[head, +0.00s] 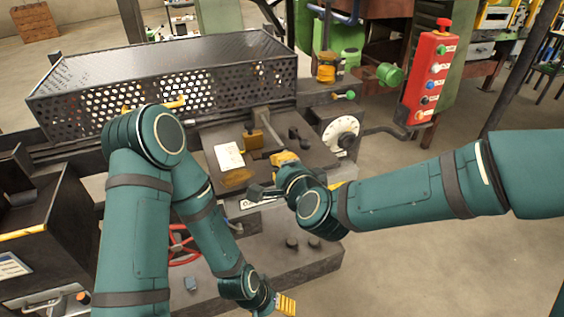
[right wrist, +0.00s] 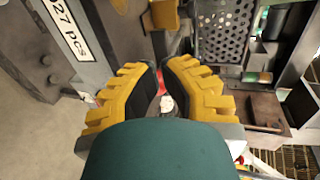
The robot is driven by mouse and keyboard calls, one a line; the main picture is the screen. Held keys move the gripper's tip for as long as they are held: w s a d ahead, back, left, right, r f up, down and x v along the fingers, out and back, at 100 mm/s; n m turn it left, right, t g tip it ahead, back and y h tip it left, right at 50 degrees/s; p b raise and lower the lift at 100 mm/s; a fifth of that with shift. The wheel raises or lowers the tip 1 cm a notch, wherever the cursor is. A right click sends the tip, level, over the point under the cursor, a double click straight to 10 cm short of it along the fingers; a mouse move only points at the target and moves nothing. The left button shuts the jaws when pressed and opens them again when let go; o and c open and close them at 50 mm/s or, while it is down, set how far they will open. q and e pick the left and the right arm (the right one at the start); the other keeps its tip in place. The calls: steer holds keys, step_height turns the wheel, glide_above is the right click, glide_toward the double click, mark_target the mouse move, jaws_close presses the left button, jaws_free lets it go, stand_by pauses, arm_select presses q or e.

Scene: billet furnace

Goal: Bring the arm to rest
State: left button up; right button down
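My right arm comes in from the right in the head view. Its gripper (head: 268,177) is over the front part of the machine's dark top plate, close to a small brownish pad. In the right wrist view the yellow fingers with dark pads (right wrist: 160,68) stand apart with nothing held between them. My left arm is bent at the elbow and hangs down in front of the machine. Its gripper (head: 284,303) is low at the bottom edge, with yellow ridged fingers; its opening is not clear.
A perforated metal basket (head: 170,95) stands behind the left arm. A white dial (head: 341,132) and red button box (head: 426,78) are at the machine's right. A red handwheel (head: 184,243) is partly hidden behind the left arm. Open floor (head: 440,260) lies at lower right.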

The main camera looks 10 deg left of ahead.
steer(key=shift+f, duration=0.1)
steer(key=s+d+f+n+g+h, duration=0.1)
steer(key=d+f+n+g, duration=0.1)
steer(key=d+f, duration=0.5)
steer(key=s+d+f+n+g+h, duration=0.1)
steer(key=d+f+n+g, duration=0.15)
steer(key=f, duration=0.95)
steer(key=s+d+f+n+g+h, duration=0.2)
steer(key=s+d+f+n+g, duration=0.3)
steer(key=s+d+f, duration=0.7)
step_height(320, 180, down, 3)
steer(key=shift+s+f+g, duration=0.1)
steer(key=shift+s+g, duration=0.45)
steer(key=shift+s, duration=0.6)
steer(key=shift+d, duration=0.1)
